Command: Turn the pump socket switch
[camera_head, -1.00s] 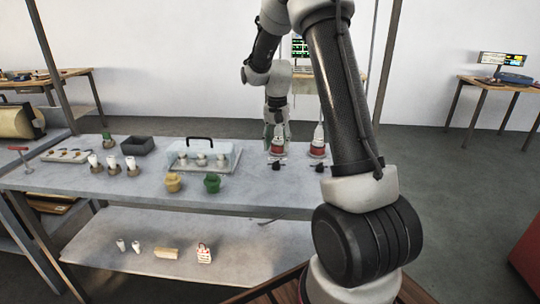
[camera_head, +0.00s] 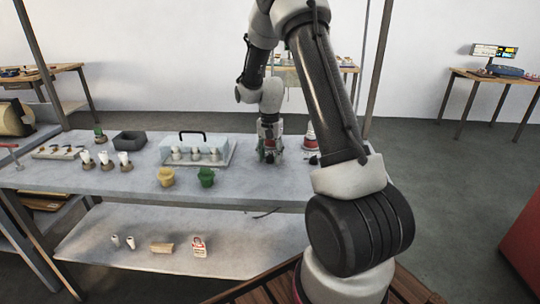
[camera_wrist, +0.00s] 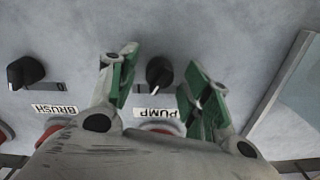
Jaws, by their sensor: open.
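The pump switch is a black knob (camera_wrist: 158,75) with a pale pointer mark, above an upside-down PUMP label (camera_wrist: 155,113) in the wrist view. My gripper (camera_wrist: 161,80) is open, with a green-padded finger on each side of the knob. I cannot tell whether either finger touches it. In the head view my gripper (camera_head: 269,154) reaches down at the table and hides the pump switch. A second black knob (camera_wrist: 25,72) is left in the wrist view, by the BRUSH label (camera_wrist: 55,109).
A red-and-white device (camera_head: 309,136) stands right of my gripper. A clear case (camera_head: 222,150) with a black handle is to its left. A pale panel edge (camera_wrist: 285,80) lies right in the wrist view.

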